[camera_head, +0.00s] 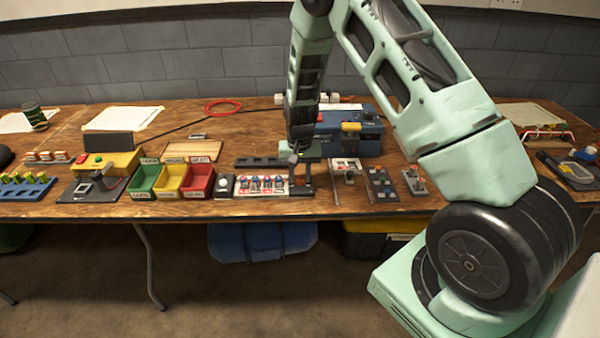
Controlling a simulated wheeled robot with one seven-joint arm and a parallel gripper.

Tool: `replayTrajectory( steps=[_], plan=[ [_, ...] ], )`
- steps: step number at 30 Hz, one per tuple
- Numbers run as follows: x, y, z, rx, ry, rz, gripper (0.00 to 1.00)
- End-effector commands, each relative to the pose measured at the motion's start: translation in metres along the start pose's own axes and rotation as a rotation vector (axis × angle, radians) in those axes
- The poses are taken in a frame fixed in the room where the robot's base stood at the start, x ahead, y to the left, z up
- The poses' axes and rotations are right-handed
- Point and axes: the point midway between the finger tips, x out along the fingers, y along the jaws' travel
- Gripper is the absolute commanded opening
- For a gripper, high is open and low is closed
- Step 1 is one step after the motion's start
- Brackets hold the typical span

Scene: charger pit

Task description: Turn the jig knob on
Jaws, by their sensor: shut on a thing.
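My gripper (303,178) is low over the bench, at the right end of a white panel with several red and blue parts (262,185). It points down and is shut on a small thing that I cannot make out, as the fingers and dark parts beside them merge. I cannot pick out the jig knob with certainty; my gripper and arm hide part of this area. A blue box (368,140) with a yellow part on top stands just behind and right of my gripper.
Green, yellow and red bins (171,178) stand left of my gripper. A yellow box with buttons (105,163) is further left. Small fixtures, including a dark plate (380,184), crowd the bench (440,150) to the right. A red ring (222,107) lies behind.

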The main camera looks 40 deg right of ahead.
Motion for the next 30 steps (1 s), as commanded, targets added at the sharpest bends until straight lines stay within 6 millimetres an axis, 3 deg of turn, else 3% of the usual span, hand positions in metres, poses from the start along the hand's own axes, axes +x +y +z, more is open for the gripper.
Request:
replayTrajectory(
  steps=[13, 30],
  plan=[
    [-0.0012, -0.0004, -0.0003, 0.29, 0.0, 0.0, 0.07],
    [-0.0004, -0.0006, -0.0004, 0.363, 0.0, -0.001, 0.08]
  ],
)
